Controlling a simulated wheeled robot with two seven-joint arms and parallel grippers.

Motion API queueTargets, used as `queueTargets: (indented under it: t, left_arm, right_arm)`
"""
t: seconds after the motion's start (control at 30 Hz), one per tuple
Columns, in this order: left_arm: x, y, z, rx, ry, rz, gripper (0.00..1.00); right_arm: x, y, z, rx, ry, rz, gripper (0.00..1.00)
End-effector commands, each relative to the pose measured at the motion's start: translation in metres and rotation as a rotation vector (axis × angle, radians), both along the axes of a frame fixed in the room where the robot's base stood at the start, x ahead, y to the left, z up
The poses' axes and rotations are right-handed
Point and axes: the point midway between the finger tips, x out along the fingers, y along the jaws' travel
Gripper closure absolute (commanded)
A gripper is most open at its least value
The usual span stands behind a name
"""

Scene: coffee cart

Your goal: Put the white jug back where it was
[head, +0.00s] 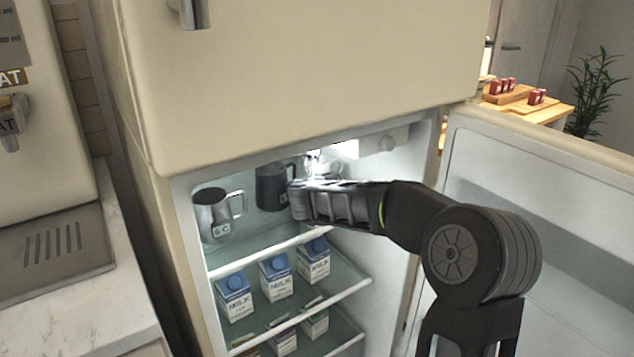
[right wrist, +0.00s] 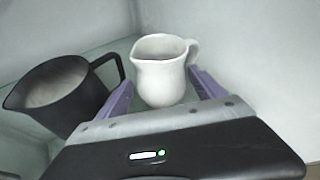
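The white jug (right wrist: 163,78) stands upright inside the open fridge, with its handle on the right in the right wrist view. In the head view only a little of it shows behind my right gripper (head: 300,197). In the right wrist view my right gripper (right wrist: 162,88) has its two purple fingers apart, one on each side of the jug's body. The fingers look open with narrow gaps to the jug; light contact cannot be ruled out. My left gripper is out of view.
A black jug (head: 271,187) stands close to the left of my right gripper, and a steel jug (head: 212,217) is further left on the top shelf (head: 275,252). Milk cartons (head: 275,279) fill shelves below. The fridge door (head: 560,220) stands open at right.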

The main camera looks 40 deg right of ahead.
Motion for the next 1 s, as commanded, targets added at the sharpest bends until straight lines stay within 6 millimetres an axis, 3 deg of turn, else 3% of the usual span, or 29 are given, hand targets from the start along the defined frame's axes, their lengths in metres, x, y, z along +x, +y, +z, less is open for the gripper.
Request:
queueTargets:
  t: [0.47,0.67,1.0]
  left_arm:
    - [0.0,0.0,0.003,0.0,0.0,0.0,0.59]
    - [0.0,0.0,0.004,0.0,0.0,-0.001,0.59]
    - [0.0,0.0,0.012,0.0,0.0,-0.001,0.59]
  right_arm:
    - [-0.002,0.001,0.004,-0.001,-0.001,0.0,0.13]
    - [-0.021,0.018,0.016,-0.002,-0.002,0.002,0.13]
    - [-0.07,0.059,0.041,-0.001,-0.002,0.001,0.13]
